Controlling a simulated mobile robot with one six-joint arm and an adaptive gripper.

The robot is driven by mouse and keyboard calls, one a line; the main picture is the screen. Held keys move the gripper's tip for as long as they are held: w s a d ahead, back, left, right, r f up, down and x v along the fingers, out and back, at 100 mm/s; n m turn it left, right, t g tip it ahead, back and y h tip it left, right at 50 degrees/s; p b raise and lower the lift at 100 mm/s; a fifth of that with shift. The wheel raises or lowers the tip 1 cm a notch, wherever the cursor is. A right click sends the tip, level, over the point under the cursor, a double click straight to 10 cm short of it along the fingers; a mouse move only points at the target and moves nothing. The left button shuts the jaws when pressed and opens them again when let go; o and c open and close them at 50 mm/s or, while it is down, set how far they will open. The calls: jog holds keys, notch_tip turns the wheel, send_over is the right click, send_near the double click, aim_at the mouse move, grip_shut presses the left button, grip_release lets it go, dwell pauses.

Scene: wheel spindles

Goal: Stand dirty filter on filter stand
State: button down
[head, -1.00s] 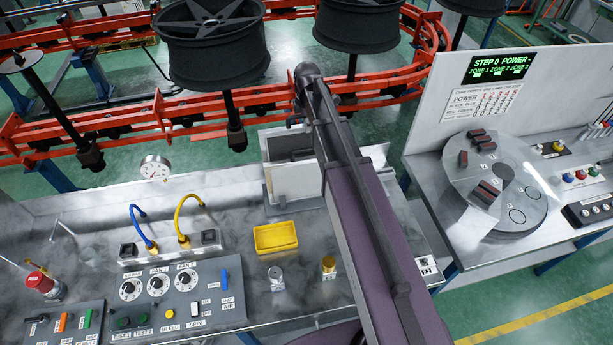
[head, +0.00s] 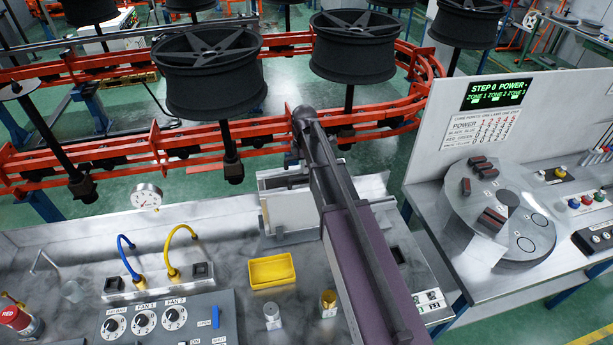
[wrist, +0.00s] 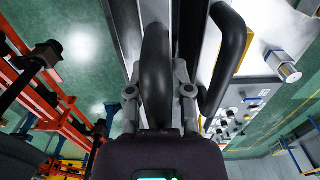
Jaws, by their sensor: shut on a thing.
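In the wrist view my gripper (wrist: 159,90) is shut on a thick black curved handle (wrist: 155,48). A second black handle (wrist: 228,62) curves beside it on the right, clear of the fingers. Pale metal plates run behind the handles; I cannot tell from this view which part is the dirty filter. In the head view my arm covers the gripper and what it holds. A pale upright box (head: 287,212) with a dark slot at its top stands on the bench's back edge, left of my arm. I cannot tell whether it is the filter stand.
A yellow tray (head: 272,270), a silver knob (head: 272,316) and a brass knob (head: 328,303) stand left of my arm. A control panel (head: 165,325) and blue and yellow hoses are further left. A round turntable (head: 497,205) is right.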

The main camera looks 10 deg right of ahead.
jog(key=shift+f, duration=0.1)
jog(key=shift+f+b, duration=1.75)
jog(key=shift+b, duration=0.15)
jog(key=shift+f, duration=0.2)
jog(key=c, duration=0.5)
grip_release()
jog(key=shift+r, duration=0.1)
jog(key=shift+c, duration=0.2)
jog(key=shift+r, duration=0.15)
notch_tip(320, 180, up, 12)
jog(key=p, duration=1.2)
jog(key=shift+s, duration=0.15)
